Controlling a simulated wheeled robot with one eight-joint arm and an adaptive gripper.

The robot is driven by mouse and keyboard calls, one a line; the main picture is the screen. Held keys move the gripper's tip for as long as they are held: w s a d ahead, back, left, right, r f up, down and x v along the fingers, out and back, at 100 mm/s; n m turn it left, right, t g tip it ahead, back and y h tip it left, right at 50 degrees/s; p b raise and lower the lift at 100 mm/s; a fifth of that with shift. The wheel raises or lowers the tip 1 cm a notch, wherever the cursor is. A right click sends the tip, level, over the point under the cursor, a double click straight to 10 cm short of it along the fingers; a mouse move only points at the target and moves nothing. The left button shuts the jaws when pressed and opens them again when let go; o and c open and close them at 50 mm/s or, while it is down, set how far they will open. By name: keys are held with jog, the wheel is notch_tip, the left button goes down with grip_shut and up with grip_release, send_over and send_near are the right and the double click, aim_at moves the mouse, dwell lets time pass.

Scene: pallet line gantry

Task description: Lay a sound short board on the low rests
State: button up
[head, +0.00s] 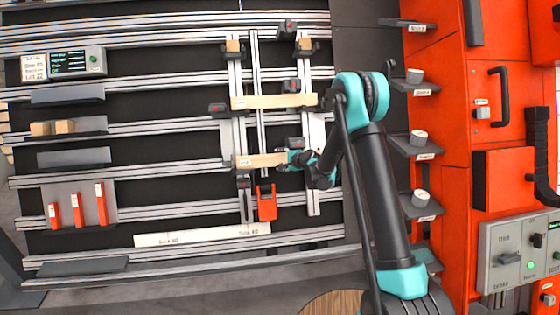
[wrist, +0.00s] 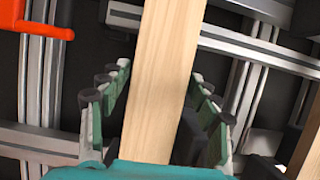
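A short pale board (head: 263,160) lies across the upright rails at mid-height of the rack, with a small white mark near its left end. A somewhat longer pale board (head: 272,101) lies across the rails above it. My gripper (head: 291,160) is at the right end of the lower board. In the wrist view the board (wrist: 165,80) runs between my gripper's fingers (wrist: 160,112), which stand on either side with dark gaps showing. The fingers look open around it. I cannot tell which parts are the low rests.
A red clamp-like part (head: 266,203) hangs below the lower board. Black blocks (head: 219,110) sit on the rails. A long pale labelled strip (head: 200,235) lies lower down. Small wood blocks (head: 65,126) sit on a left shelf. The orange cabinet (head: 437,60) with small shelves stands right.

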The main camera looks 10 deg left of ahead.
jog(key=shift+o, duration=0.7)
jog(key=v, duration=1.2)
jog(key=shift+s+d, duration=0.1)
jog(key=s+d+r+n+g+h, duration=0.1)
jog(key=s+d+r+n+h, duration=0.15)
jog(key=s+d, duration=0.5)
jog(key=s+d+r+n+g+h, duration=0.1)
jog(key=s+d+n, duration=0.3)
jog(key=s, duration=0.6)
jog(key=s+d+f+n+g+h, duration=0.1)
jog(key=s+d+f+n+h, duration=0.1)
jog(key=s+d, duration=0.4)
jog(key=s+d+f+n+g+h, duration=0.2)
jog(key=s+d, duration=0.5)
jog(key=s, duration=1)
jog(key=shift+n+h, duration=0.45)
jog(key=shift+n, duration=0.3)
